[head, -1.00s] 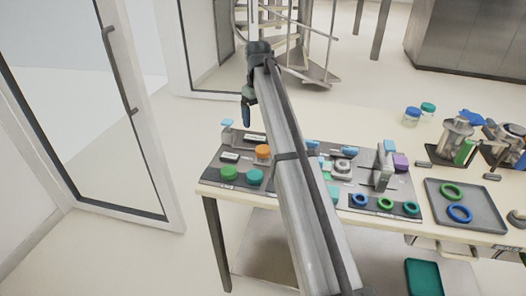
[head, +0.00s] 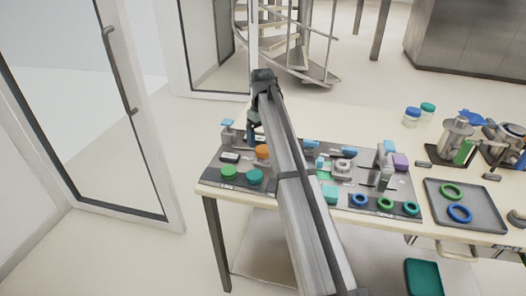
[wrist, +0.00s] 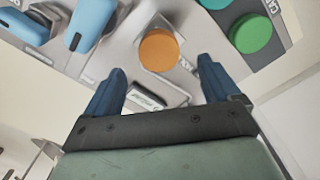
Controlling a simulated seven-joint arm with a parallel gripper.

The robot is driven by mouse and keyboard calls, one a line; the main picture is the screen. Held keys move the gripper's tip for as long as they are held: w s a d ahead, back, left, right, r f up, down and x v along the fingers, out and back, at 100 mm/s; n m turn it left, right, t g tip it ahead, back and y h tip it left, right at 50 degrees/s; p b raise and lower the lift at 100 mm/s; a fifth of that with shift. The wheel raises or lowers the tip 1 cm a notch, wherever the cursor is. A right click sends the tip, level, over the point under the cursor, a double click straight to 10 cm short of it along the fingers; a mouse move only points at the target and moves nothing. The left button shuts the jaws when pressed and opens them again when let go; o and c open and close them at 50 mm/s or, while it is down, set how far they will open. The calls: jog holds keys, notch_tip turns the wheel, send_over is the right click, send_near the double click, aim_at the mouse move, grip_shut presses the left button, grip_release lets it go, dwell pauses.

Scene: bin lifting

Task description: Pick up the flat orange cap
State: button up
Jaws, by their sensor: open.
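The flat orange cap (head: 262,152) sits on the dark board at the left part of the table, partly beside my arm in the head view. In the wrist view the orange cap (wrist: 159,50) lies ahead of the fingers, near the line midway between them. My gripper (wrist: 162,85) is open and empty, its two blue fingers apart, with the cap beyond their tips. In the head view my gripper (head: 251,138) hangs just behind and left of the cap, above the board; its fingertips are hard to make out.
A green cap (head: 229,171) and a teal cap (head: 255,177) sit in front of the orange one. Blue-topped fixtures, one at the back left (head: 227,124), stand nearby. Coloured rings and a grey tray (head: 480,222) lie to the right. A glass door stands left of the table.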

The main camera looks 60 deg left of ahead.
aim_at(263, 149)
notch_tip(263, 149, down, 4)
jog(key=shift+d+f, duration=0.1)
jog(key=shift+f, duration=0.15)
jog(key=c, duration=1.2)
jog(key=shift+r, duration=6.8)
